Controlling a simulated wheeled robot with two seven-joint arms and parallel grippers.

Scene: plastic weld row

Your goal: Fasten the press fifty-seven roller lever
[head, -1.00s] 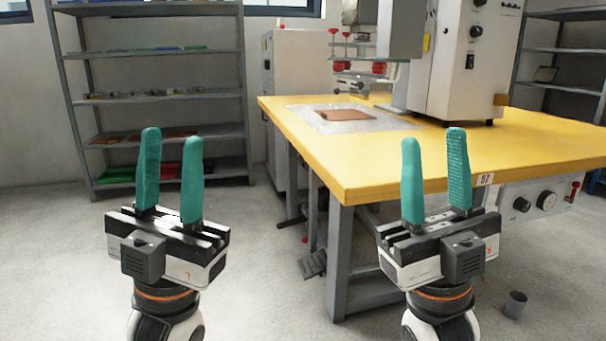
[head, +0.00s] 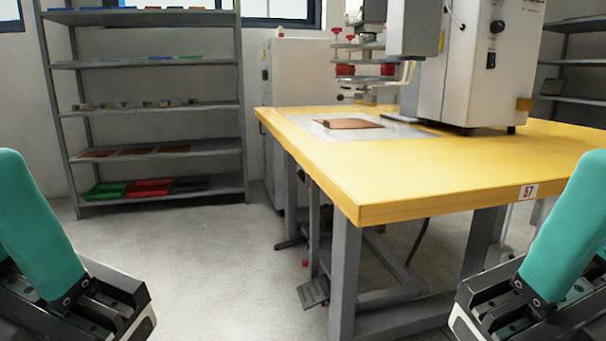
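The press (head: 470,65) has a white column and stands on a yellow-topped table (head: 400,170). A plate on the table's front edge reads 57 (head: 528,192). The press head holds a clamp fixture with red knobs (head: 345,70) above a brown sheet (head: 350,123) on a pale mat. I cannot pick out a roller lever at this size. My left gripper (head: 40,235) is at the left edge and my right gripper (head: 565,235) at the right edge, in front of the table's near side. Each is cut off, with one teal finger clearly showing. No held thing shows.
A dark foot pedal (head: 315,292) sits on the floor by the table's left legs. A grey shelf rack (head: 155,108) with trays stands at the back left, and a light cabinet (head: 298,72) behind the table. The floor left of the table is clear.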

